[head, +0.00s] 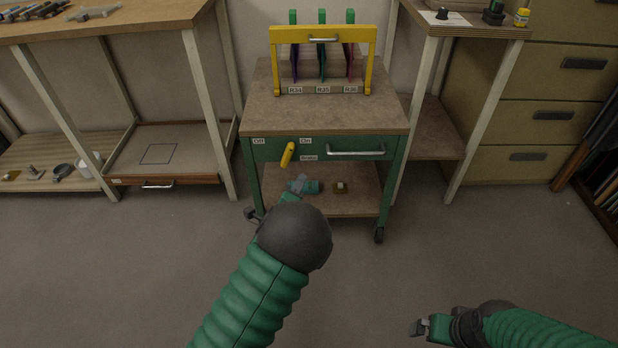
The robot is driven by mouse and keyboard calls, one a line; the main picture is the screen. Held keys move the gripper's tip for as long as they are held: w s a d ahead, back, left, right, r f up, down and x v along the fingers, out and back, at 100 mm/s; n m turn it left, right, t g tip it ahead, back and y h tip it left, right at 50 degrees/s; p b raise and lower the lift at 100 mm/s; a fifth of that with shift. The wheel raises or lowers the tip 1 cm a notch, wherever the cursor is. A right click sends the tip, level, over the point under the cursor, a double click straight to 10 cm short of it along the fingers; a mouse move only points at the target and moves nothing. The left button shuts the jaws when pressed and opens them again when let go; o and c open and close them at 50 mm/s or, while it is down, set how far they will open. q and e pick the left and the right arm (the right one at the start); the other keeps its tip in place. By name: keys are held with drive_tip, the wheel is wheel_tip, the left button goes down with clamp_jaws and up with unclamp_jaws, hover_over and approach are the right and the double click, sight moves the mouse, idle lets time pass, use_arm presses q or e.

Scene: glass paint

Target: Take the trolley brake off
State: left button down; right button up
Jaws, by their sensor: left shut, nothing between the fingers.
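The trolley (262,112) is a green-framed cart with brown shelves in the middle of the head view. Its yellow brake lever (287,155) sits on the green front panel, between the "Off" label (259,141) and the "On" label (305,141). The lever is tilted, its upper end leaning right towards "On". A "Brake" label (308,158) is just right of it. My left gripper (302,185) is shut and empty, below the lever and apart from it in the picture; my wrist partly hides it. My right gripper (419,327) is low on the right, far from the trolley; its finger gap is unclear.
A yellow frame (366,62) with upright coloured panels stands on the trolley top. A silver drawer handle (356,153) is right of the lever. A small block (340,187) lies on the lower shelf. Workbenches flank the trolley, with drawers (555,115) at right. The floor in front is clear.

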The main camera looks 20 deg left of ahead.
sight(288, 155)
use_arm(q)
drive_tip(key=w+b, duration=0.1)
drive_tip(key=w, duration=0.2)
drive_tip(key=w+f+b, duration=0.1)
drive_tip(key=w+b, duration=0.1)
drive_tip(key=w, duration=0.1)
drive_tip(key=w+b, duration=0.2)
drive_tip(key=w, duration=0.2)
drive_tip(key=shift+a+f, duration=0.25)
drive_tip(key=shift+f, duration=0.1)
drive_tip(key=shift+s+a+r+b, duration=0.15)
drive_tip(key=shift+a+r+b, duration=0.15)
drive_tip(key=shift+a+b, duration=0.25)
drive_tip(key=shift+s+a+r+b, duration=0.15)
drive_tip(key=shift+a+r+b, duration=0.2)
drive_tip(key=shift+a, duration=0.25)
drive_tip(key=shift+s+a+r, duration=0.15)
drive_tip(key=shift+a+r, duration=0.15)
drive_tip(key=shift+a, duration=0.2)
use_arm(e)
wheel_tip(288, 155, down, 7)
drive_tip(key=a, duration=0.1)
drive_tip(key=shift+r, duration=0.1)
